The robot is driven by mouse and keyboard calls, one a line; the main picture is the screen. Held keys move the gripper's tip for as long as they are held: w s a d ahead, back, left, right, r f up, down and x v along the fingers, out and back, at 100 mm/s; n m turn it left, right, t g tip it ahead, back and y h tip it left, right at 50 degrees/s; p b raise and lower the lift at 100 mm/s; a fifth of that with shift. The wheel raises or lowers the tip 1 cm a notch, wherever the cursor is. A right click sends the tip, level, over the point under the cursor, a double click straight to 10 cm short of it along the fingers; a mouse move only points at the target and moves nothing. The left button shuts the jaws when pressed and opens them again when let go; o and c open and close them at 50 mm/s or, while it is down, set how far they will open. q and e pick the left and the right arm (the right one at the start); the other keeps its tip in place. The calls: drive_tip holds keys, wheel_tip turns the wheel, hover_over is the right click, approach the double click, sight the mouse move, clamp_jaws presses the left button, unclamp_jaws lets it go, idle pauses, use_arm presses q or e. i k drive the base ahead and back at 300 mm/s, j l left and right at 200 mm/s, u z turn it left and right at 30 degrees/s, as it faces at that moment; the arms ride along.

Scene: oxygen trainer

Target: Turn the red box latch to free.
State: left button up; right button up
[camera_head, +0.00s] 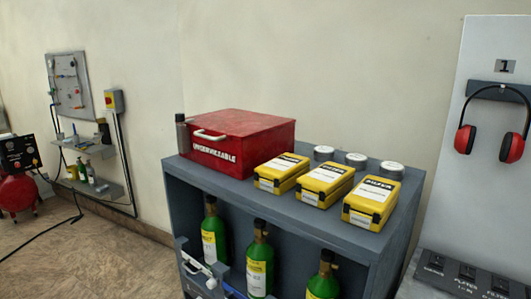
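The red box (240,140) sits on top of the grey cabinet (240,190), at its left end. Its lid looks closed. A white handle (208,134) is on its front face, above white lettering that seems to read "UNSERVICEABLE". Neither of my grippers shows clearly in the head view.
Three yellow cases (325,185) stand in a row right of the box, with three round silver tins (356,160) behind. Green bottles (258,265) stand in the cabinet below. A small white piece (195,265) shows at the cabinet's lower left. Red earmuffs (490,140) hang at right.

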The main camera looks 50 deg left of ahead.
sight(180, 118)
drive_tip(key=u, duration=1.95)
